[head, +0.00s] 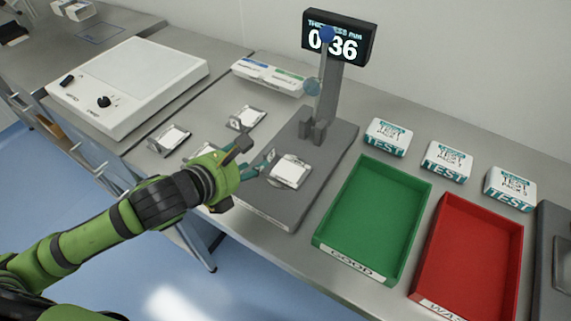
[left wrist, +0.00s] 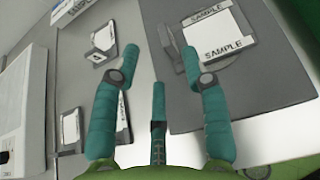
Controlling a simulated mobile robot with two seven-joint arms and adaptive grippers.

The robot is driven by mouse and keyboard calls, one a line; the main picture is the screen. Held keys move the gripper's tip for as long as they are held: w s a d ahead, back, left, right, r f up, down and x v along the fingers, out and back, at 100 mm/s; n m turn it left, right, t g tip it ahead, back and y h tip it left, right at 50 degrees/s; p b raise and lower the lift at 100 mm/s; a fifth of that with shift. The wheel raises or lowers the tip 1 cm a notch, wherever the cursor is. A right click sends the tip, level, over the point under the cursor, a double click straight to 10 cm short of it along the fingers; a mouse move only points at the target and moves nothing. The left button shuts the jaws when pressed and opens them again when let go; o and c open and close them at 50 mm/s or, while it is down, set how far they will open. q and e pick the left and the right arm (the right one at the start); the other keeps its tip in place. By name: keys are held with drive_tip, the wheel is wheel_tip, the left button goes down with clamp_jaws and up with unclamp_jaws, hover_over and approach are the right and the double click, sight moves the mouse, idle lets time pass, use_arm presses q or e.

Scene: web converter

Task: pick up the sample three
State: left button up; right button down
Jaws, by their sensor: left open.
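Several small white sample cards in grey holders are in view; I cannot read which is number three. One sample (head: 290,171) lies on the grey gauge base; its "SAMPLE" label shows in the left wrist view (left wrist: 222,35). Others lie on the bench: one at the back (head: 245,117), also in the left wrist view (left wrist: 103,38), one at the left (head: 169,138), and one partly hidden behind my arm (head: 204,152). My left gripper (head: 258,163) is open and empty, with teal fingers (left wrist: 160,62) spread just beside the sample on the base. My right gripper is not in view.
The thickness gauge (head: 338,38) reads 0.36 on its column behind the base. A green tray (head: 420,185) and a red tray (head: 508,228) stand to the right. White test packs (head: 387,137) stand behind them. A white hotplate-like device (head: 130,80) is at left.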

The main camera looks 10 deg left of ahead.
sight(264, 154)
use_arm(q)
drive_tip(key=shift+w+d+f, duration=0.1)
drive_tip(key=shift+w+d, duration=0.15)
drive_tip(key=shift+w, duration=0.05)
drive_tip(key=shift+d+p+x, duration=0.2)
drive_tip(key=shift+p+x, duration=0.4)
drive_tip(key=shift+x, duration=1.6)
drive_tip(key=shift+f, duration=0.1)
drive_tip(key=shift+w, duration=0.1)
drive_tip(key=shift+c, duration=1.2)
drive_tip(key=c, duration=0.7)
clamp_jaws()
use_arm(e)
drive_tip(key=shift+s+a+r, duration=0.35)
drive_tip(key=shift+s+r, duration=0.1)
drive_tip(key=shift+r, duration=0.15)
